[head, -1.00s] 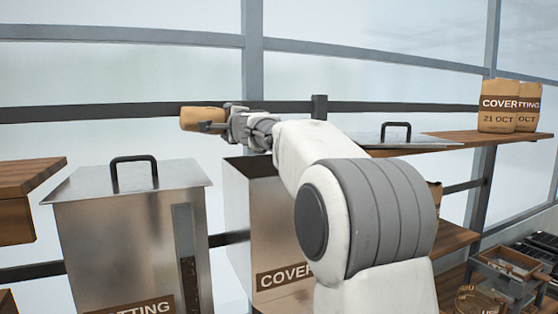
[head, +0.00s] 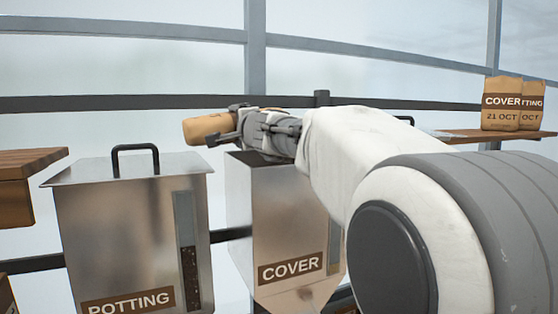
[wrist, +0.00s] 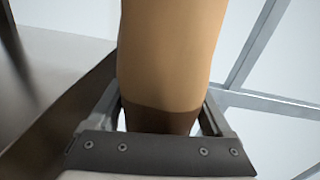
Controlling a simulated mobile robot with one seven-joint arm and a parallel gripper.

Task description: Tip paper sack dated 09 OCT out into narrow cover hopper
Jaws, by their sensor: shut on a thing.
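My gripper (head: 228,134) is shut on a tan paper sack (head: 206,130). In the wrist view the sack (wrist: 172,50) fills the space between the fingers, with its dark brown band down at the jaws. In the head view the sack lies nearly on its side, just above and a little left of the narrow cover hopper's top. No date can be read on it. The cover hopper (head: 285,215) is metal, with a brown COVER label and no lid on it. Its opening is partly hidden behind my gripper, and no flow from the sack shows.
The wider POTTING hopper (head: 125,240) stands to the left, its handled lid (head: 130,172) on. A wooden shelf (head: 30,165) is at far left. At right, a COVER sack dated 21 OCT (head: 500,104) and another sack (head: 533,105) stand on a shelf. My arm hides the lower right.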

